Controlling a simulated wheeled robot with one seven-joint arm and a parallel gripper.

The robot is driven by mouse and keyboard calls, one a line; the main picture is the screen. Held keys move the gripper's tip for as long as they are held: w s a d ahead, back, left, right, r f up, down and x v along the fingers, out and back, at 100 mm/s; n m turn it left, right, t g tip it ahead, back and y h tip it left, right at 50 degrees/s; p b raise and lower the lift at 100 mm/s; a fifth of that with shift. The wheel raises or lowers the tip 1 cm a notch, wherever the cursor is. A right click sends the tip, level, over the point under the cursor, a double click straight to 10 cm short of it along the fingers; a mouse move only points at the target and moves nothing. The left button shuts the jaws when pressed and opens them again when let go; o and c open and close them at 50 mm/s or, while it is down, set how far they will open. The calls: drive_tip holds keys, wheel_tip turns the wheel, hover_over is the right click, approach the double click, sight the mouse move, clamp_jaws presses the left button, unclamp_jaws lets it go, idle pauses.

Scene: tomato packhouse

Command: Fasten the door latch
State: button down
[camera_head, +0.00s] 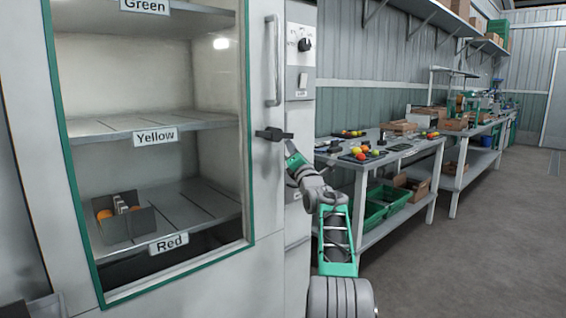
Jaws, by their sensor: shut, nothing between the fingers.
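The cabinet door (268,200) is a pale panel with a large green-edged window and a vertical bar handle (272,60). It looks closed or nearly so; I cannot tell if it sits fully flush. Below the handle, near the door's right edge, is a dark horizontal piece that seems to be the latch (264,133). My gripper (284,137) is at this piece, its dark end overlapping the latch's right part. It is shut with nothing held. The fingertips blend with the latch, so I cannot tell whether they touch it.
Behind the window are shelves labelled Green, Yellow and Red, with a small open box (128,222) on the Red shelf. A control panel (300,60) flanks the door. A workbench (385,150) with tomatoes stands to the right, green crates (385,203) below. The floor (490,240) at right is clear.

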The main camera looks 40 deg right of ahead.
drive_tip(key=shift+d+r, duration=0.4)
drive_tip(key=shift+r, duration=0.4)
drive_tip(key=s+f+b, duration=0.5)
drive_tip(key=s+f, duration=0.4)
drive_tip(key=f, duration=0.1)
drive_tip(key=shift+d, duration=0.45)
